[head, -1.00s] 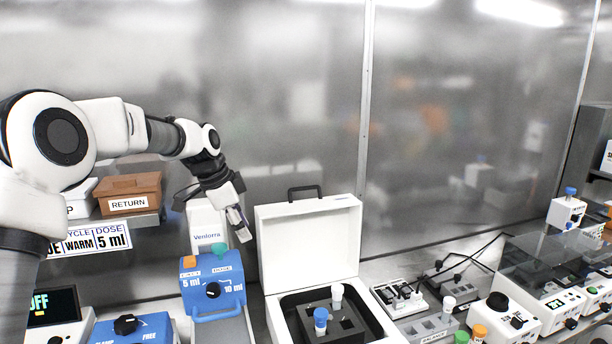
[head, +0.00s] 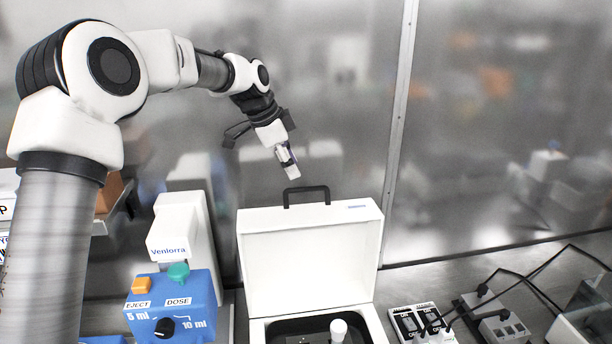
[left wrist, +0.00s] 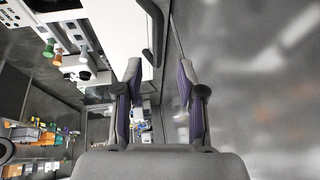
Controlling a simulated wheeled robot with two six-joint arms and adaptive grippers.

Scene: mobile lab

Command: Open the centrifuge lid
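The centrifuge is a white box whose lid (head: 312,262) stands upright at the back, showing its inner face. A black handle (head: 306,190) sticks up from the lid's top edge; the handle also shows in the left wrist view (left wrist: 153,30), beside the white lid (left wrist: 112,22). The box's dark inside holds a white-capped tube (head: 338,328), cut off by the bottom edge. My left gripper (head: 288,165) is above the handle, slightly to its left in the picture, apart from it. Its fingers (left wrist: 160,88) are spread with nothing gripped. My right gripper is not in view.
A blue dosing unit (head: 187,308) with a white Venlorra column (head: 178,238) stands left of the centrifuge. A switch block (head: 420,322) and cabled devices (head: 500,325) stand to its right. A glazed wall rises behind, with a metal post (head: 398,140).

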